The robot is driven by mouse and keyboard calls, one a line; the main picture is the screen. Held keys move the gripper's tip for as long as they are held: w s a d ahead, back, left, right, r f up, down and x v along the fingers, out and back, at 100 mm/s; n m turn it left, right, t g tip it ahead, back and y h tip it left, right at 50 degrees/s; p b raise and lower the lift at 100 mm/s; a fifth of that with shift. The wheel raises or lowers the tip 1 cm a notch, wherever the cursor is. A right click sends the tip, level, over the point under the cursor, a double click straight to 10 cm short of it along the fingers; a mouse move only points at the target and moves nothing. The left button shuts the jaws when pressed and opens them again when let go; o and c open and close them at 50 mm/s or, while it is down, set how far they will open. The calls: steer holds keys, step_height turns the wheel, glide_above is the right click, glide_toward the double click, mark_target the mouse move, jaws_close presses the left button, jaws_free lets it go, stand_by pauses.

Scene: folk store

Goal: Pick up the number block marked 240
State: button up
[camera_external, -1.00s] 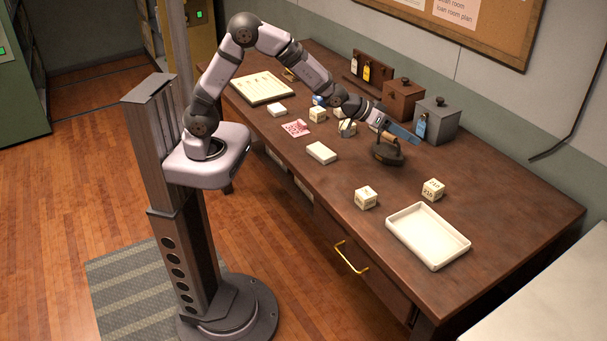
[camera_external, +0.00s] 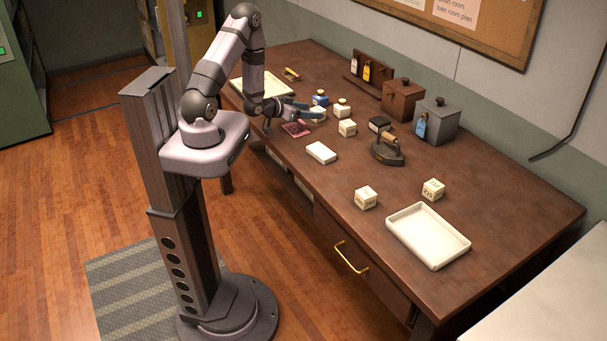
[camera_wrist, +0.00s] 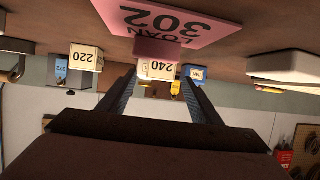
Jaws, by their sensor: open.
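The block marked 240 (camera_wrist: 158,71) is a cream cube, seen upside down in the wrist view between and beyond the fingertips of my gripper (camera_wrist: 158,85). The jaws are open and empty. Whether a finger touches the block I cannot tell. The block marked 220 (camera_wrist: 86,57) stands to the left in the wrist view.
A pink card reading LOAN 302 (camera_external: 296,129) lies just in front of my gripper. More blocks (camera_external: 347,128) and a blue bottle (camera_external: 320,98) stand close by. A white box (camera_external: 321,153), a dark iron (camera_external: 387,150) and a white tray (camera_external: 428,235) are further right.

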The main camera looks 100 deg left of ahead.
mark_target(318, 109)
steer(key=shift+p+x, duration=0.65)
steer(key=shift+x, duration=1.85)
steer(key=shift+f, duration=0.1)
steer(key=c, duration=1.2)
steer(key=shift+o, duration=0.2)
steer(key=shift+r+b, duration=0.6)
steer(key=shift+r, duration=4.45)
